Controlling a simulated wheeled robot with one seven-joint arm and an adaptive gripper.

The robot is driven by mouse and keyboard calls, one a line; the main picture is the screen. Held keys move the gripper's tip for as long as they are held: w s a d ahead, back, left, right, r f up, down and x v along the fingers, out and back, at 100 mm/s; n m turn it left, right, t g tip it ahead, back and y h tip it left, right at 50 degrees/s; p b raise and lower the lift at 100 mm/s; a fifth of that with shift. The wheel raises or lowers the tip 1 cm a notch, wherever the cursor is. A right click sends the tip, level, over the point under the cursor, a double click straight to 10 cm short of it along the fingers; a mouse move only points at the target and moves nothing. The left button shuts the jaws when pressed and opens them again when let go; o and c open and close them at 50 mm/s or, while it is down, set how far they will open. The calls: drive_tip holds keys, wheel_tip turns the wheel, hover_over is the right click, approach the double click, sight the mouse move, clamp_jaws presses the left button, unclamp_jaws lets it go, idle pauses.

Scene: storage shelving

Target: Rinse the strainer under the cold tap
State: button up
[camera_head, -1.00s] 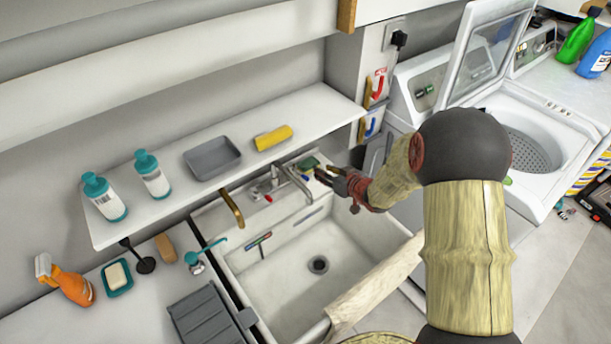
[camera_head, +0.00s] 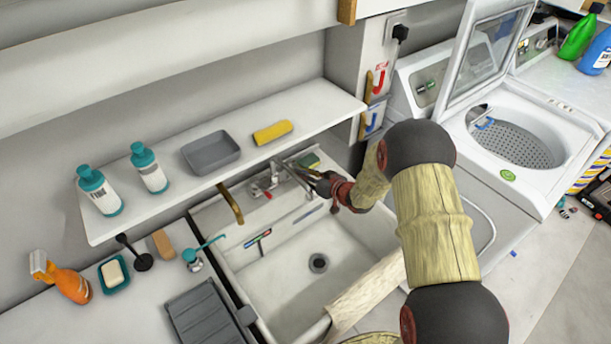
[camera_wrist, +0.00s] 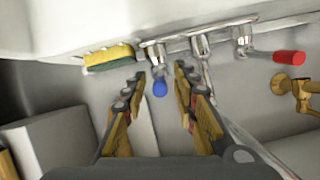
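The tap (camera_head: 290,178) is on the back edge of the sink (camera_head: 345,250). In the wrist view, a blue handle (camera_wrist: 160,88), by its colour the cold one, hangs from the left end of the tap body (camera_wrist: 200,46). A red handle (camera_wrist: 289,57) is at the right. My gripper (camera_wrist: 160,74) is open, with one finger on each side of the blue handle in the picture; contact cannot be told. My gripper also shows at the tap in the head view (camera_head: 312,174). I see a round drain (camera_head: 318,263) in the sink floor, but no loose strainer that I can make out.
A yellow-green sponge (camera_wrist: 108,55) lies beside the tap. A brass spout (camera_head: 231,205) is left of it. The shelf (camera_head: 330,108) above holds bottles, a grey tray (camera_head: 211,154) and a yellow item (camera_head: 272,132). A washing machine (camera_head: 550,130) stands open at right.

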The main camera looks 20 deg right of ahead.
drive_tip(key=c, duration=0.3)
drive_tip(key=c, duration=0.4)
clamp_jaws()
idle(0.3)
